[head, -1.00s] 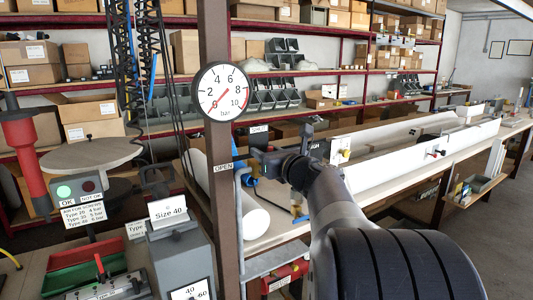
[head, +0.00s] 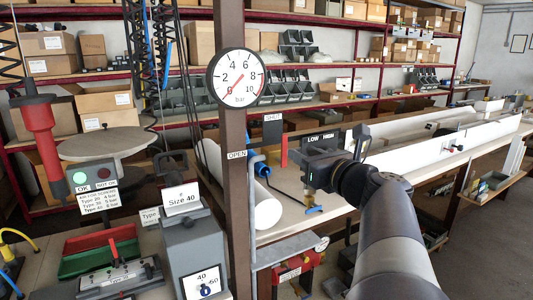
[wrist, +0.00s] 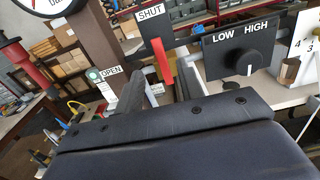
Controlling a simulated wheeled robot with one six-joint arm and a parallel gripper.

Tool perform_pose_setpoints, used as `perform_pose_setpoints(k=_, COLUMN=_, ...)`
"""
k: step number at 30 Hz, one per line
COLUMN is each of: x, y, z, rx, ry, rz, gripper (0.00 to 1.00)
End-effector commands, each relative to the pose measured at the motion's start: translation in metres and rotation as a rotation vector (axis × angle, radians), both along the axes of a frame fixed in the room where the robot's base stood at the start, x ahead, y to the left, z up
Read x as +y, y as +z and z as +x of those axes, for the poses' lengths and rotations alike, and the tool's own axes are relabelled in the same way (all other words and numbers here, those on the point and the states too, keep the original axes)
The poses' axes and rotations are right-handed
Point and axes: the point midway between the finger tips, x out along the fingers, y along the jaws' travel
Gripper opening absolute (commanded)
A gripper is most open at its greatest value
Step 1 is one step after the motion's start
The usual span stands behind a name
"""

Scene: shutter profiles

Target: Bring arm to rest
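My gripper (wrist: 158,82) shows in the wrist view with its two dark fingers apart and nothing held between them. Beyond the gap a red lever (wrist: 162,62) stands near the SHUT sign (wrist: 150,14), with the OPEN sign (wrist: 110,71) lower left. I see no contact between the fingers and the lever. In the head view my arm (head: 385,225) reaches in from the lower right, with the gripper (head: 298,160) at its end, right of the brown post. The red lever (head: 284,152) shows just beyond it.
The LOW/HIGH knob panel (wrist: 243,50) is close on the right. The brown post (head: 233,150) carries a pressure gauge (head: 237,78). A grey Size 40 box (head: 190,245) and a red-green tray (head: 98,250) stand left. A white roll (head: 250,190) lies on the bench behind.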

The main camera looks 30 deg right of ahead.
Motion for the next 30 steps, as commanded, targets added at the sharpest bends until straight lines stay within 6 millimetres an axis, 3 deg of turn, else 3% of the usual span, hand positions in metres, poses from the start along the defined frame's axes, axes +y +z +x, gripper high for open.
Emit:
perform_pose_setpoints(k=8, x=0.0, y=0.0, z=0.006, rx=0.0, ry=0.002, rz=0.0, gripper=0.36)
perform_pose_setpoints(k=24, x=0.004, y=0.001, z=0.095, rx=0.001, ry=0.002, rz=0.0, gripper=0.36)
perform_pose_setpoints(k=30, x=0.005, y=0.0, z=0.11, rx=-0.001, ry=0.0, rz=-0.01, gripper=0.36)
